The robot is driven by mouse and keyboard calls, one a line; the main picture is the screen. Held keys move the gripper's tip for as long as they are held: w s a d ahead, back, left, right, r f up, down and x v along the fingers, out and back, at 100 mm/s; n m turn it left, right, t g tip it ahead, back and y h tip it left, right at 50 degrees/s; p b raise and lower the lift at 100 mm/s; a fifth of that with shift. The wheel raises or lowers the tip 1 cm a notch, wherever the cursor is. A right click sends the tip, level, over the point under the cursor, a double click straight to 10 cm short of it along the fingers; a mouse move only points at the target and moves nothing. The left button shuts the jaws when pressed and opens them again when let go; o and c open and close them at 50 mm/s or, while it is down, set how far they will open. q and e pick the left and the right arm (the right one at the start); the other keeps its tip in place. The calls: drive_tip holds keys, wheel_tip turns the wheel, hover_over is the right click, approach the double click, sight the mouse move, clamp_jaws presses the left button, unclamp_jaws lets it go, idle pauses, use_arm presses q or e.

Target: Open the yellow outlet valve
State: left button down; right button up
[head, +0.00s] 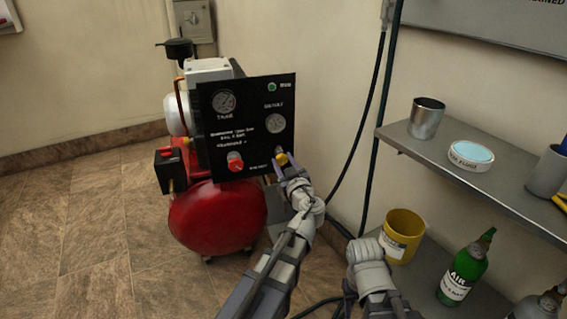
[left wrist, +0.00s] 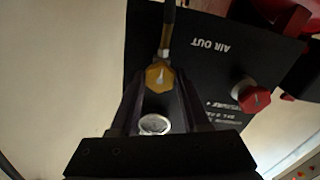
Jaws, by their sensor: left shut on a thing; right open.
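The yellow outlet valve (head: 281,159) is a small knob at the lower right of the black panel (head: 253,105) on the compressor. In the left wrist view the yellow knob (left wrist: 160,77) shows between the fingertips, with "AIR OUT" lettering beside it. My left gripper (head: 284,168) is at the knob and shut on it; the fingers hide part of it in the head view. A red knob (head: 235,161) is on the same panel to the left and also shows in the left wrist view (left wrist: 250,96). My right gripper (head: 366,252) is low, apart from the panel; its fingertips are hard to make out.
The red compressor tank (head: 217,217) stands on the tiled floor below the panel. A metal shelf (head: 440,170) on the right holds a metal cup (head: 426,118) and a round tin (head: 471,156). Below are a yellow can (head: 401,236) and a green bottle (head: 466,268), near my right gripper.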

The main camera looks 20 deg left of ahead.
use_arm(q)
drive_tip(key=shift+c, duration=1.9)
unclamp_jaws()
drive_tip(key=v, duration=0.7)
drive_tip(key=shift+s+d, duration=0.25)
drive_tip(key=shift+s, duration=0.1)
